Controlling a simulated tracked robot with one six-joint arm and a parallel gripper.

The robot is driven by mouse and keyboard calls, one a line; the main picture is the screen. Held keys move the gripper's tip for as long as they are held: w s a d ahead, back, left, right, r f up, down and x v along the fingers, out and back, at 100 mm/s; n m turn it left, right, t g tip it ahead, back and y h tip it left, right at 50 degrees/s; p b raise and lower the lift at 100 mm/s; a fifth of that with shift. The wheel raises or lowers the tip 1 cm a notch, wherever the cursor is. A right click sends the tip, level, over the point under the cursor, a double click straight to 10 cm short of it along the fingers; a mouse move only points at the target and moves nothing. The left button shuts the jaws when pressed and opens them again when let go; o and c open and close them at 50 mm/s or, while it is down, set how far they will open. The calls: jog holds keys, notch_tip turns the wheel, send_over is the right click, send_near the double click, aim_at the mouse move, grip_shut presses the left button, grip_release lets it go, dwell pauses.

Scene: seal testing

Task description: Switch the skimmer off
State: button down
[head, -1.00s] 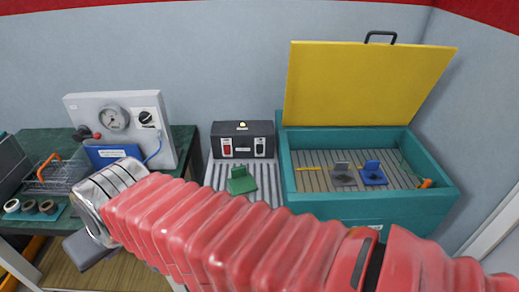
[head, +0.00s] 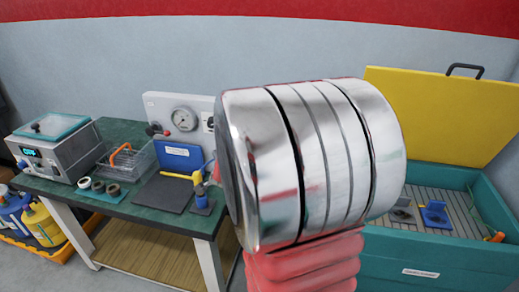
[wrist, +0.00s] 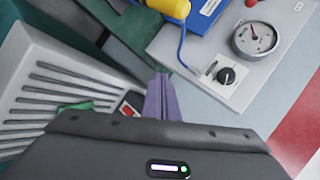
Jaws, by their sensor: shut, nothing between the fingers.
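No part in view is legibly marked as the skimmer. A dark switch box with a red rocker (wrist: 128,110) shows in part in the wrist view, just left of my gripper (wrist: 160,84). My gripper's fingers are together and empty, pointing toward the gap between the switch box and the grey gauge panel (wrist: 210,45). The gauge panel has a black knob (wrist: 227,75) to the right of the fingers. In the head view my arm hides the switch box, and the gauge panel (head: 160,104) is partly covered. The rocker's position cannot be told.
A pale slatted tray (wrist: 22,95) holds a green piece (wrist: 75,106). In the head view, a green bench (head: 125,211) carries a teal-lidded device (head: 58,145) with a lit display. A teal tank (head: 400,262) with a raised yellow lid (head: 432,112) stands right.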

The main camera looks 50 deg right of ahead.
jog(key=s+d+f+m+g+h, duration=0.1)
jog(key=s+d+f+m+g, duration=0.1)
jog(key=s+d, duration=0.3)
jog(key=s+d+f+m+g+h, duration=0.2)
jog(key=s+d+f+m, duration=0.2)
jog(key=d, duration=0.4)
jog(key=s+d+f+m+g+h, duration=0.2)
jog(key=s+d+f+m, duration=0.2)
jog(key=s+d+m, duration=0.1)
jog(key=shift+s+d+f+g, duration=0.1)
jog(key=shift+s+d+g, duration=0.15)
jog(key=shift+d, duration=0.25)
jog(key=shift+s+d+g, duration=0.15)
jog(key=shift+s+d, duration=0.05)
jog(key=shift+d, duration=0.25)
jog(key=s+f+m, duration=0.1)
jog(key=s+d+f+g, duration=0.1)
jog(key=s, duration=0.1)
jog(key=s+d+m+g, duration=0.1)
jog(key=s, duration=0.1)
jog(key=shift+s+f+m+h, duration=0.1)
jog(key=shift+f+m+h, duration=0.2)
jog(key=shift+f+h, duration=0.1)
jog(key=shift+s+a+f, duration=0.15)
jog(key=shift+f, duration=0.2)
